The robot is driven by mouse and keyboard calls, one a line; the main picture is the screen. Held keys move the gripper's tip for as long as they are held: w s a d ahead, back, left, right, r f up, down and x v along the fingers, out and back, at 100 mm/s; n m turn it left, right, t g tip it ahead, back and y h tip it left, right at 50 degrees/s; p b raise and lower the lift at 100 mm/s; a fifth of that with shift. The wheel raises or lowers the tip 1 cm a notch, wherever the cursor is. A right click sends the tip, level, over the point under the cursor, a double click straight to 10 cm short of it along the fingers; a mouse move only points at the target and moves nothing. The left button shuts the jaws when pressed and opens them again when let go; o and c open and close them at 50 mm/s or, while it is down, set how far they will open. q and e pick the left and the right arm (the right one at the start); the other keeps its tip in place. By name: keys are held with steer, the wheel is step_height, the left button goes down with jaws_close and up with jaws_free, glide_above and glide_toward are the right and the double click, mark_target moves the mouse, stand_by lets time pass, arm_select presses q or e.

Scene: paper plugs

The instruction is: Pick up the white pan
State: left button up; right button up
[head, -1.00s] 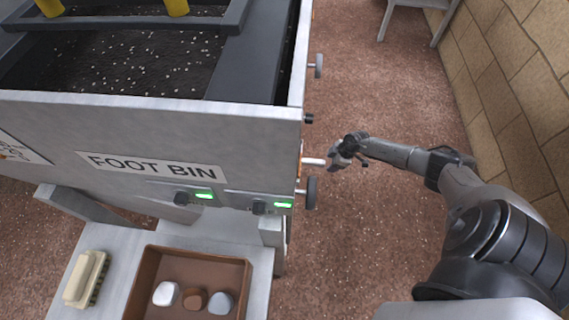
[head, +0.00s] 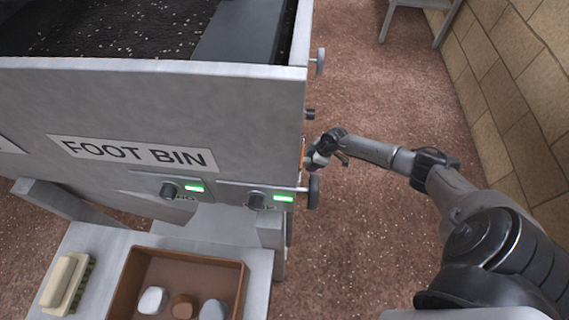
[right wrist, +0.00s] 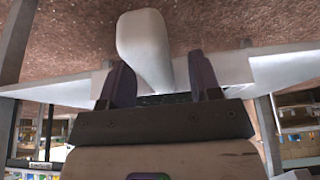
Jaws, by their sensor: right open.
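My right gripper (head: 325,153) is beside the right end of the FOOT BIN, by a white handle-like piece that sticks out there. In the right wrist view, my open fingers (right wrist: 161,80) stand on either side of a smooth white piece with a rounded end (right wrist: 145,42), which passes between them. Contact cannot be told. This may be the white pan or its handle; no whole pan shows. My left gripper is not in view.
The grey FOOT BIN (head: 60,92) holds dark speckled material. Knobs (head: 320,62) jut from its right end. A brown tray (head: 190,263) holds white, brown and grey lumps, near a brush (head: 66,284).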

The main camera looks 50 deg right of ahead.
steer(key=shift+s+d, duration=0.1)
steer(key=shift+c, duration=1.3)
steer(key=c, duration=0.7)
steer(key=shift+c, duration=0.2)
steer(key=shift+r, duration=0.15)
